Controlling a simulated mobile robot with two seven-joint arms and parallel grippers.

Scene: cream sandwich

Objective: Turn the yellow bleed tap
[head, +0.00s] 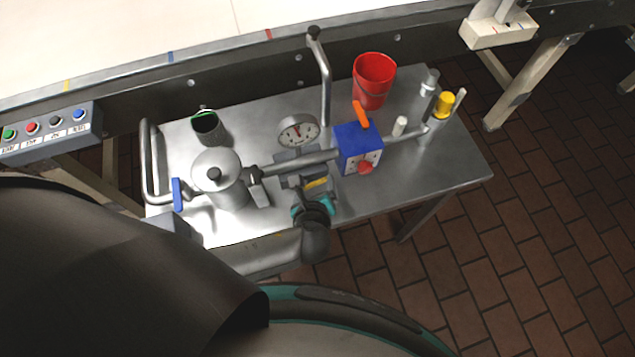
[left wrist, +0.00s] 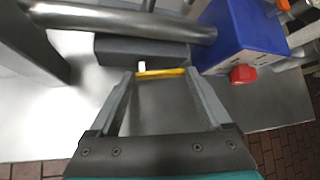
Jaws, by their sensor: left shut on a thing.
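The yellow bleed tap (head: 317,184) is a short yellow bar below the grey pump block and the steel pipe, left of the blue box. In the left wrist view the yellow tap (left wrist: 160,73) lies crosswise between my fingertips, with a small white stub just above its left end. My left gripper (left wrist: 161,80) is shut on the tap, with one finger at each end of it. In the head view my left gripper (head: 314,191) reaches up from below, and its wrist covers part of the table's front edge. My right gripper is in neither view.
On the steel table (head: 450,170) stand a blue box (head: 357,142) with a red knob, a gauge (head: 298,131), a steel pot (head: 216,172), a dark cup (head: 207,128) and a red bucket (head: 373,80). A blue-handled valve (head: 178,194) is at left.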

